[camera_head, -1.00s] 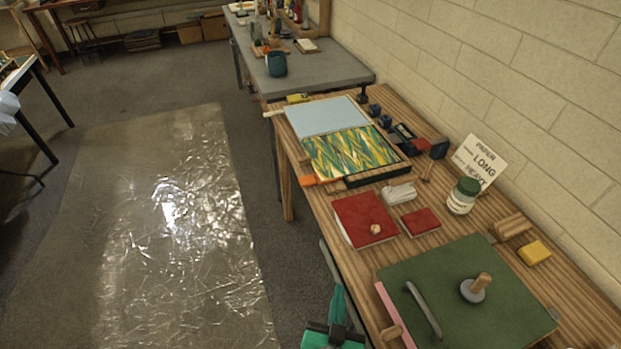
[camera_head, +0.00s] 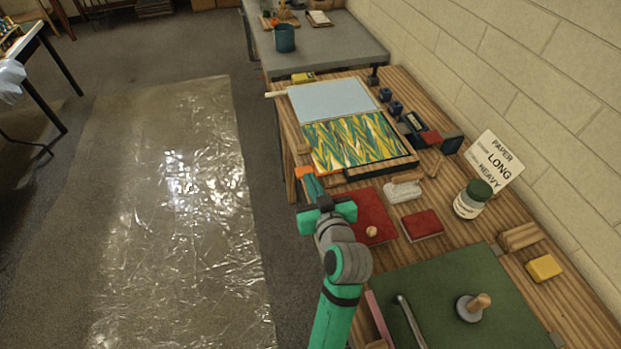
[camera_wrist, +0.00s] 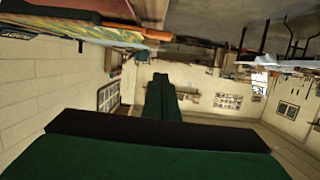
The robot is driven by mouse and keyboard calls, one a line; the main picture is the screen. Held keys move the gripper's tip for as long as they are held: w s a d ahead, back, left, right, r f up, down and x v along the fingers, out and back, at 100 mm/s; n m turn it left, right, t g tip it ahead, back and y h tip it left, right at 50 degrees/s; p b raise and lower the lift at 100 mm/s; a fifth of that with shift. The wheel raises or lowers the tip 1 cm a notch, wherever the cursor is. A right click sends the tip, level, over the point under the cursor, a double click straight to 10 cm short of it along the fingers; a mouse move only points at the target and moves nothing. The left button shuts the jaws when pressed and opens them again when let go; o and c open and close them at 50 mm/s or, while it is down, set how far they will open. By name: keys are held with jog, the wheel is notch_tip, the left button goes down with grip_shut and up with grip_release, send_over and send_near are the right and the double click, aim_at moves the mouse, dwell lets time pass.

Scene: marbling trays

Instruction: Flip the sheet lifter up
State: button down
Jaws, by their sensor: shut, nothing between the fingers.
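The marbling tray (camera_head: 378,170) stands on the wooden bench, with a yellow, green and white zigzag pattern inside its dark rim. An orange tab (camera_head: 304,171) sits at its near left corner; I take it for the grip of the sheet lifter, which lies low and flat. The orange tab also shows at the top of the wrist view (camera_wrist: 158,35). My gripper (camera_head: 311,178) is shut and empty, at the bench's left edge close by the tab. Its shut fingers (camera_wrist: 160,92) point forward below the tab in the wrist view. I cannot tell whether they touch it.
A pale blue panel (camera_head: 330,101) lies behind the pattern. My arm partly covers a red book (camera_head: 374,205). A white block (camera_head: 402,190), red pad (camera_head: 422,224), jar (camera_head: 470,201) and green board (camera_head: 452,290) stand nearby.

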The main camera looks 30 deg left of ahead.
aim_at(304, 169)
jog(key=x, duration=0.3)
jog(key=f+x, duration=0.1)
jog(key=x, duration=0.2)
jog(key=f+x, duration=0.1)
jog(key=x, duration=0.2)
jog(key=shift+s+d, duration=0.15)
jog(key=shift+f, duration=1)
jog(key=shift+s, duration=0.1)
